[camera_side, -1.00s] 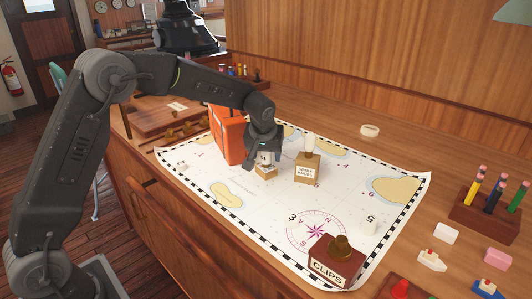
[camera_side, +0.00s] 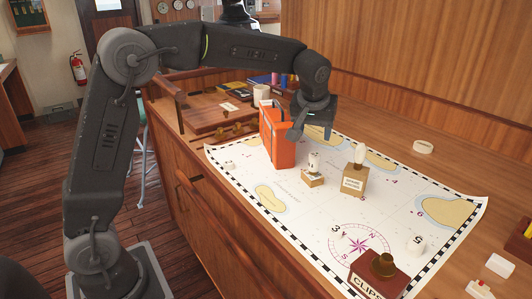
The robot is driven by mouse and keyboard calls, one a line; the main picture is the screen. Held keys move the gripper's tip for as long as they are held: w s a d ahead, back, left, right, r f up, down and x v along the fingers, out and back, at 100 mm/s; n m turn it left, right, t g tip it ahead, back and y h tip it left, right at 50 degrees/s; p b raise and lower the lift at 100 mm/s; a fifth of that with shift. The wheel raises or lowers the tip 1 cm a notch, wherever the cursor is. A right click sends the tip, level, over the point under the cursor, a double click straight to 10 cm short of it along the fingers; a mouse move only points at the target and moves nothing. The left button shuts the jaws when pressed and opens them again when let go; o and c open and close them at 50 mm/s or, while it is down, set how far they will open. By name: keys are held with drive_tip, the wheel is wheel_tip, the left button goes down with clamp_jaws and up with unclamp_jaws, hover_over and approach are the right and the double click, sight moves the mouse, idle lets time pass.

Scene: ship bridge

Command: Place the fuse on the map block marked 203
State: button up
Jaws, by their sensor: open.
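The fuse (camera_side: 314,162), a small pale cylinder with dark marks, stands upright on a low wooden block (camera_side: 312,178) on the chart. The block's number is too small to read. My gripper (camera_side: 311,130) is open and empty, above the fuse and apart from it.
An orange case (camera_side: 276,135) stands close left of the fuse. A dark red CLIPS box (camera_side: 378,275) sits at the chart's front edge.

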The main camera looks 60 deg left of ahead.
drive_tip(key=s+d+r+m+t+h, duration=0.1)
drive_tip(key=s+r+m, duration=0.1)
drive_tip(key=s, duration=0.7)
drive_tip(key=s+d+r+m, duration=0.1)
drive_tip(key=s+r+m, duration=0.1)
drive_tip(key=s, duration=0.6)
drive_tip(key=s+d+f+m+t+h, duration=0.1)
drive_tip(key=s+f, duration=0.3)
drive_tip(key=s, duration=0.9)
drive_tip(key=shift+d+f+m, duration=0.15)
drive_tip(key=shift+f+m, duration=0.15)
drive_tip(key=shift+m, duration=0.6)
drive_tip(key=shift+s, duration=0.1)
